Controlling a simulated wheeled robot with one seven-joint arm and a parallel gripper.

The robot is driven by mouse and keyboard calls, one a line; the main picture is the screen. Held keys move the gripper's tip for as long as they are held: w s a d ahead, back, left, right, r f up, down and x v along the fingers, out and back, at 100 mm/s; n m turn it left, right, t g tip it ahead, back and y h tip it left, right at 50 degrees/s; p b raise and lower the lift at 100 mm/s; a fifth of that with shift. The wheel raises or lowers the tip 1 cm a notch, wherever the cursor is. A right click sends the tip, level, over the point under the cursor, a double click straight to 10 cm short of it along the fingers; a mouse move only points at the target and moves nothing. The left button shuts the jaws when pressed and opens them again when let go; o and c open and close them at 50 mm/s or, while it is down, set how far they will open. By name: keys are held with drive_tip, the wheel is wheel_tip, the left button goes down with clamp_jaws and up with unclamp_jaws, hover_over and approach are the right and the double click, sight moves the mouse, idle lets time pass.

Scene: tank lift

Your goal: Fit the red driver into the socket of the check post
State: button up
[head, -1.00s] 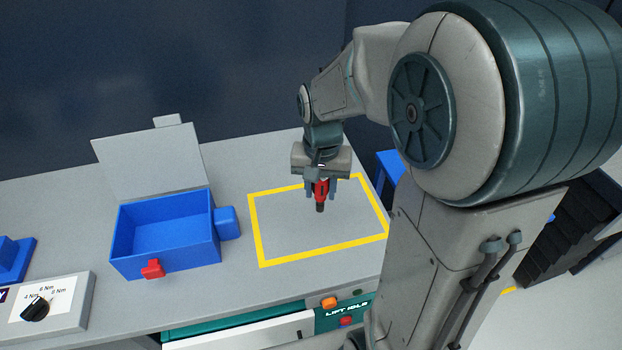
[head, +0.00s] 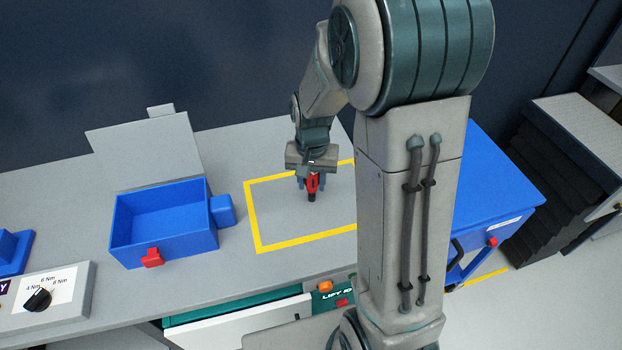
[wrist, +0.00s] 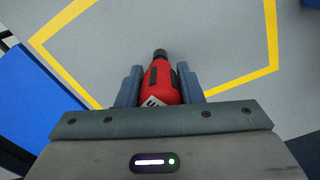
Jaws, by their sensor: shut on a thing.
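The red driver (head: 312,184) is held in my gripper (head: 311,183), above the yellow-outlined area of the grey bench, with its dark tip pointing down. In the wrist view the red driver (wrist: 161,82) sits between the two grey fingers of my gripper (wrist: 160,85), which are shut on its body. Its black nose points away from the palm. A white label shows on its body, partly cut off by the palm. I cannot make out the check post or its socket in these views.
An open blue box (head: 165,222) with a red latch (head: 152,257) stands left of the yellow outline (head: 258,225). A dial panel (head: 45,303) is at the front left. A blue cart (head: 495,190) stands right of the bench, near dark steps (head: 570,180). The outlined area looks clear.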

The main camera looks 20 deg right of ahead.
drive_tip(key=shift+f, duration=0.2)
drive_tip(key=o, duration=1.1)
drive_tip(key=shift+r, duration=0.1)
